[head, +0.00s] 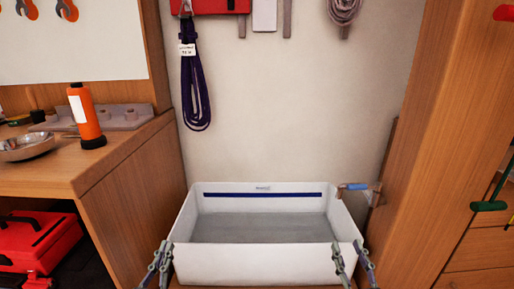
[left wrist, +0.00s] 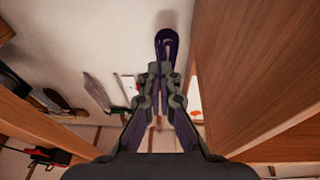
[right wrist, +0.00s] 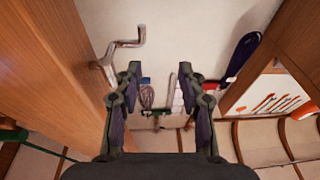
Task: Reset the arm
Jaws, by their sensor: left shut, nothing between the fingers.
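My left gripper (head: 165,244) is low at the front left corner of the white bin. Its fingers are together and empty, also in the left wrist view (left wrist: 160,68). My right gripper (head: 347,244) is at the bin's front right corner. In the right wrist view (right wrist: 157,70) its fingers stand apart with nothing between them. A dark purple coiled line (head: 195,92) with a white tag hangs on the back wall, well above and apart from both grippers. It appears beyond the left fingertips in the left wrist view (left wrist: 168,36).
The white bin (head: 265,262) looks empty. A wooden bench (head: 125,160) with an orange bottle (head: 86,115) and metal bowl (head: 26,146) stands left, a red toolbox (head: 38,245) below. A wooden cabinet (head: 440,130) bounds the right. A blue-handled crank (head: 356,187) projects near the bin. Another coil (head: 345,10) hangs upper right.

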